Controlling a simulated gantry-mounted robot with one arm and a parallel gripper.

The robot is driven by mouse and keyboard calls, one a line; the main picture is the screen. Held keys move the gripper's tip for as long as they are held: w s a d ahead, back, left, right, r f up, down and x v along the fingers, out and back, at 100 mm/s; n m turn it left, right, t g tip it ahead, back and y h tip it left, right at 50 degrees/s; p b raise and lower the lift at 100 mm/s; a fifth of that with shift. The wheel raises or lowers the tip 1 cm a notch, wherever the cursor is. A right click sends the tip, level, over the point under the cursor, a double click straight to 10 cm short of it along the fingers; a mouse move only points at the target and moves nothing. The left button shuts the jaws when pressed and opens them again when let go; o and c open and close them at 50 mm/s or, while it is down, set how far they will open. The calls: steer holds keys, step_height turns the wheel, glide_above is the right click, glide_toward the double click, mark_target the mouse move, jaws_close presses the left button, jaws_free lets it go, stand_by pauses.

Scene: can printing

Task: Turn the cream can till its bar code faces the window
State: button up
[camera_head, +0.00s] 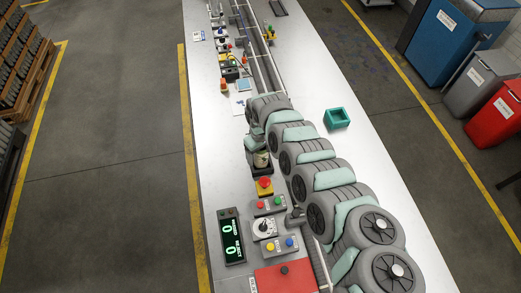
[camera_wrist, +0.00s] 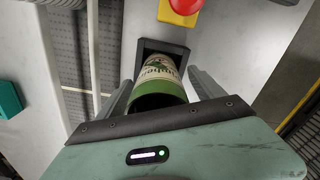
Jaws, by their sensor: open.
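The cream can (camera_wrist: 158,72) has a green band and dark lettering on its side in the wrist view. It also shows small in the head view (camera_head: 261,160), partly hidden by my arm. It is at a dark square frame (camera_wrist: 184,52); I cannot tell whether this is the window. My gripper (camera_wrist: 160,82) is open, with one finger on each side of the can. I cannot tell whether either finger touches it. No bar code shows on the visible side.
A yellow box with a red button (camera_head: 264,186) stands close to the can. A control panel with a green display (camera_head: 231,236) and a red plate (camera_head: 287,277) lie nearer. A teal tray (camera_head: 337,118) sits right of my arm. Rails and small devices line the bench behind.

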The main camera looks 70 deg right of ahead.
steer(key=shift+c, duration=0.3)
steer(key=c, duration=1.3)
steer(key=shift+r+n+p, duration=0.1)
steer(key=shift+n+p, duration=0.2)
steer(key=shift+n, duration=0.8)
steer(key=shift+c, duration=0.2)
steer(key=shift+n, duration=0.6)
steer(key=n, duration=0.2)
steer(key=shift+n, duration=0.3)
steer(key=n, duration=0.3)
steer(key=shift+a, duration=0.1)
steer(key=n, duration=0.4)
steer(key=o, duration=1.4)
